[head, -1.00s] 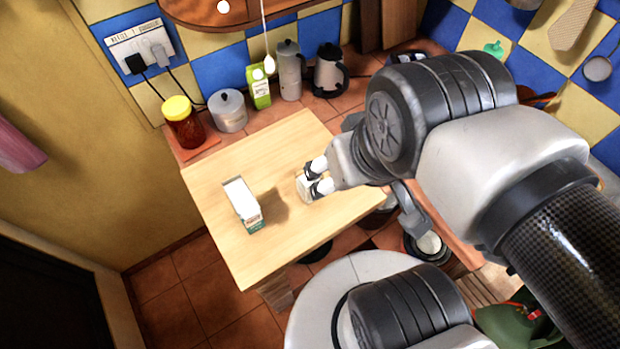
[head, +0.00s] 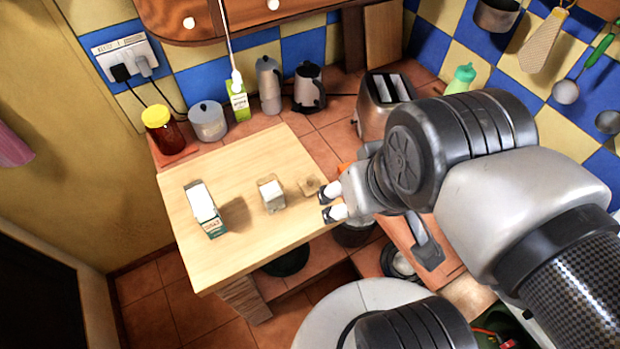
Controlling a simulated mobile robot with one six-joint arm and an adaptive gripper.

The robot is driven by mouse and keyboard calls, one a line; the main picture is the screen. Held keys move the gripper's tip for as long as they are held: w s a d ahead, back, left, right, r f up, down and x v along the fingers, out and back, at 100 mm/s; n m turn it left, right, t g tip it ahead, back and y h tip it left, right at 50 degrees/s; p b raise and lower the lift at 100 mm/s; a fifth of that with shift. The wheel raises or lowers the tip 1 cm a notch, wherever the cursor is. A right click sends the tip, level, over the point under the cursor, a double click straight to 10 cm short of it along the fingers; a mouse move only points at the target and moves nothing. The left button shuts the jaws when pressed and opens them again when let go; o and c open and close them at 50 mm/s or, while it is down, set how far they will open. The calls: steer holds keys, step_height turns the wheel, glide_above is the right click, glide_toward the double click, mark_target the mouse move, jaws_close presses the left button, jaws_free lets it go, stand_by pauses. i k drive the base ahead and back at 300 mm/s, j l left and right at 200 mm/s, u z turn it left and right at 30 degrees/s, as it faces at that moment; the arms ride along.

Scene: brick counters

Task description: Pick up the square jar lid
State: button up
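A small clear square jar (head: 272,197) with whitish contents stands on the wooden tabletop (head: 240,255). To its right, near the table's right edge, lies a small flat tan square piece (head: 309,186), which looks like the square jar lid; its details are too small to make out. My gripper (head: 331,201) is just right of this piece, at the table's right edge. I cannot tell from this view how high the fingertips are above the table.
A white carton (head: 203,210) stands left of the jar. Behind the table, a counter holds a yellow-lidded jar (head: 164,130), a grey canister (head: 208,121), a moka pot (head: 268,86), a kettle (head: 308,88) and a toaster (head: 384,105). The table's front is clear.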

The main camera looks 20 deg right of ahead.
mark_target(309, 185)
steer(key=i+u, duration=0.2)
steer(key=u, duration=0.25)
steer(key=i+u, duration=0.15)
steer(key=u, duration=0.35)
